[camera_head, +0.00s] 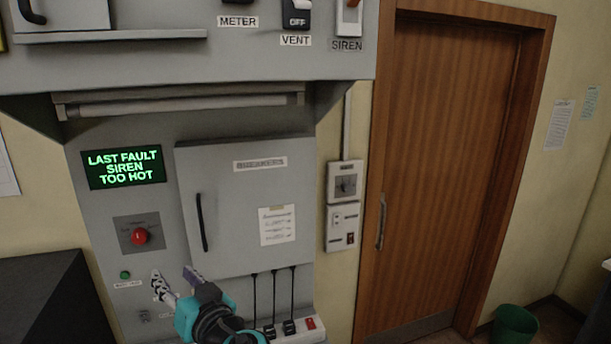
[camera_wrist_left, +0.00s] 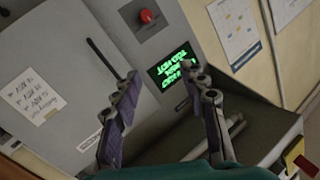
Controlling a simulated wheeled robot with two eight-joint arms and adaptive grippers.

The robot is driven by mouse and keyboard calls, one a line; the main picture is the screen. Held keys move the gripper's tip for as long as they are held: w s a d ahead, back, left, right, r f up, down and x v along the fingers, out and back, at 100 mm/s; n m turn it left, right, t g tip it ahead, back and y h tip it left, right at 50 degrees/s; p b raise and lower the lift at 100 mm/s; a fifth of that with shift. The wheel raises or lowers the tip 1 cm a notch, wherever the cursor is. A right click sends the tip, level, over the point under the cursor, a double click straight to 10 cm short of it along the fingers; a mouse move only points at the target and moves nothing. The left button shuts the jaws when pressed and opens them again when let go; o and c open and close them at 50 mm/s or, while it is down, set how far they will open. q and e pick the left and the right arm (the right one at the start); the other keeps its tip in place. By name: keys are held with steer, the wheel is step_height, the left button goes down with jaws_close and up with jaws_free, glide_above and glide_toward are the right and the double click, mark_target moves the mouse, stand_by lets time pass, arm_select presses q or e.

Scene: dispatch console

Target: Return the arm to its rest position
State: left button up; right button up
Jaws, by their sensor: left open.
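My left gripper (camera_head: 175,281) is at the bottom of the head view, in front of the lower part of the grey console. Its two fingers are spread apart with nothing between them. In the left wrist view the open fingers (camera_wrist_left: 163,85) point toward the console, with the green-lit display (camera_wrist_left: 173,66) and red knob (camera_wrist_left: 148,16) beyond them. The display (camera_head: 123,167) reads "LAST FAULT SIREN TOO HOT" in the head view. The red knob (camera_head: 139,236) sits below it, above and left of the gripper. My right gripper is not in view.
A closed grey breaker cabinet (camera_head: 225,200) with a black handle is behind and above the gripper. Several plugs with cords (camera_head: 290,327) hang just right of my arm. A dark box (camera_head: 50,300) stands at lower left. A wooden door (camera_head: 440,170) and green bin (camera_head: 515,325) are at right.

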arm_select(q)
steer(key=s+a+f+m+g+h+b, duration=0.1)
steer(key=s+f+g+h+b, duration=0.15)
steer(key=f, duration=0.85)
steer(key=s+a+f+m+g+h+b, duration=0.15)
steer(key=s+f+b, duration=0.25)
steer(key=f, duration=0.7)
steer(key=s+d+f+m+h+b, duration=0.1)
steer(key=s+d+f+h+b, duration=0.2)
steer(key=f, duration=0.6)
steer(key=s+d+f+m+g+h+b, duration=0.1)
steer(key=s+d+f+h+b, duration=0.3)
steer(key=f, duration=0.6)
steer(key=shift+d+h, duration=0.5)
steer(key=shift+d, duration=0.5)
